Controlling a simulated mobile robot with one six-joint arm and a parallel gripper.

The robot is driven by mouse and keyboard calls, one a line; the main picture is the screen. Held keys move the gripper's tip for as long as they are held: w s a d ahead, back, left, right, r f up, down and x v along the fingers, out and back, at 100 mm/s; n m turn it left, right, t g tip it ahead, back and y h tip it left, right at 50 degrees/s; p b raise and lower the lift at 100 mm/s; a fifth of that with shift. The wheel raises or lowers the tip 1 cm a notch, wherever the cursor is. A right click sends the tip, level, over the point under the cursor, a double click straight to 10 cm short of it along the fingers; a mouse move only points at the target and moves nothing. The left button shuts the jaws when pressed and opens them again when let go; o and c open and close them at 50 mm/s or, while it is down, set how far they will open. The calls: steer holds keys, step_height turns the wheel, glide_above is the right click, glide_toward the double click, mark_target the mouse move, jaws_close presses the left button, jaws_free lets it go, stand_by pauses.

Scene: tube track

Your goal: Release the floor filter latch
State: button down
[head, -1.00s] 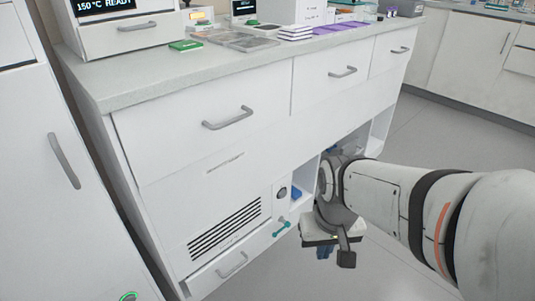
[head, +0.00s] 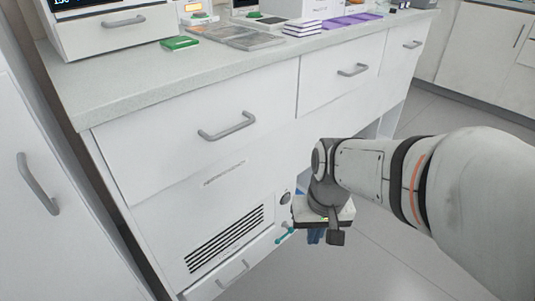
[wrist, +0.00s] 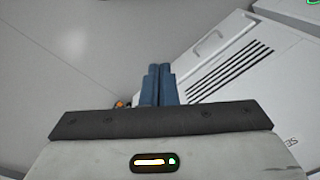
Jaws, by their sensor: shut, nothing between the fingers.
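The teal latch (head: 285,233) sits at the lower right of the white cabinet front, beside the top right corner of the low filter drawer (head: 236,275). My gripper (head: 315,238) is just right of the latch in the head view, with a small gap in the picture. Its blue fingers are shut with nothing between them. In the wrist view the closed fingers (wrist: 159,70) point toward the cabinet base, with the drawer front and its grey handle (wrist: 209,44) beyond. I cannot make out the latch in the wrist view; the fingers or gripper body may hide it.
A black slatted vent (head: 225,238) lies above the low drawer, with a round dark knob (head: 285,198) to its right. The counter (head: 150,82) overhangs above. Grey floor (head: 375,265) is open to the right. A small orange object (wrist: 121,104) shows beside the fingers.

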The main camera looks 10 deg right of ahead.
steer(key=w+a+f+m+t+y+p, duration=0.1)
steer(key=w+a+f+m+y+p, duration=0.15)
steer(key=w+f+m+y, duration=0.45)
steer(key=w+a+f+m+y+p, duration=0.1)
steer(key=w+f+m+y+p, duration=0.25)
steer(key=w+f+m, duration=0.6)
steer(key=m+t+h+p, duration=0.35)
steer(key=m+t, duration=0.45)
steer(key=m, duration=0.4)
glide_toward(284, 236)
steer(key=s+f, duration=0.4)
steer(key=f, duration=0.1)
steer(key=shift+w+d+f+h+b, duration=0.15)
steer(key=shift+d+h+b, duration=0.05)
steer(key=shift+h+b, duration=0.15)
steer(key=shift+a, duration=0.1)
steer(key=b+x, duration=0.4)
steer(key=x, duration=0.5)
steer(key=shift+w+a+r, duration=0.15)
steer(key=shift+w+r, duration=0.1)
steer(key=shift+r, duration=0.35)
steer(key=shift+w+a+r, duration=0.15)
steer(key=shift+w+r, duration=0.05)
steer(key=shift+r, duration=0.45)
steer(key=shift+w+a+r, duration=0.15)
steer(key=shift+w+r, duration=0.1)
steer(key=shift+r, duration=0.35)
